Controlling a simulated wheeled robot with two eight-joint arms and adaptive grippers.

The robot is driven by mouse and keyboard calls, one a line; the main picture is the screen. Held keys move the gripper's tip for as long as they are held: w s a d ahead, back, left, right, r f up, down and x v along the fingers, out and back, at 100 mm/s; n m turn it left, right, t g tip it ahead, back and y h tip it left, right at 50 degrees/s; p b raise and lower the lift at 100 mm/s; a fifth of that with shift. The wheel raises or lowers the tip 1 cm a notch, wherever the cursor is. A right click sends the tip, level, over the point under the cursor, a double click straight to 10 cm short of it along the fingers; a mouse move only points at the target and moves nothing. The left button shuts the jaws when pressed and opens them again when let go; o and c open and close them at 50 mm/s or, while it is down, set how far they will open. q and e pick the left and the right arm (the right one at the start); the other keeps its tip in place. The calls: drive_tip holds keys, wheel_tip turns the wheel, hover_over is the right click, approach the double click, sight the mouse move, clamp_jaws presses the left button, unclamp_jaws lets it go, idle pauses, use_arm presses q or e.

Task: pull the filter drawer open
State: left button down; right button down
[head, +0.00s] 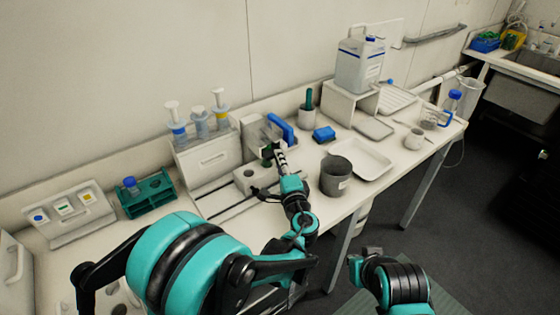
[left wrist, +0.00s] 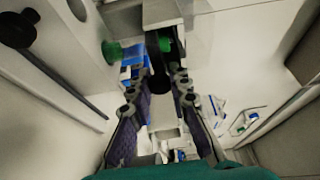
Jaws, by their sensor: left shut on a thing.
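I cannot tell for sure which part is the filter drawer. My left gripper (head: 279,157) is low in front of the smaller unit, beside a low white block (head: 246,178). In the left wrist view, the fingers of my left gripper (left wrist: 158,96) are on either side of a dark, round-ended handle (left wrist: 158,80). The contact itself is partly hidden. My right gripper (head: 362,264) is low, off the table's front.
A grey beaker (head: 335,178) and a white tray (head: 362,160) stand just right of my left gripper. A green rack (head: 146,195) is at left. A large jug (head: 360,65) sits on a stand behind. Dark rails (head: 222,204) run along the bench in front of the cabinet.

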use_arm(q)
drive_tip(key=s+d, duration=0.4)
drive_tip(key=s, duration=0.2)
drive_tip(key=shift+d, duration=0.1)
drive_tip(key=c, duration=1.4)
unclamp_jaws()
drive_tip(key=shift+w, duration=0.1)
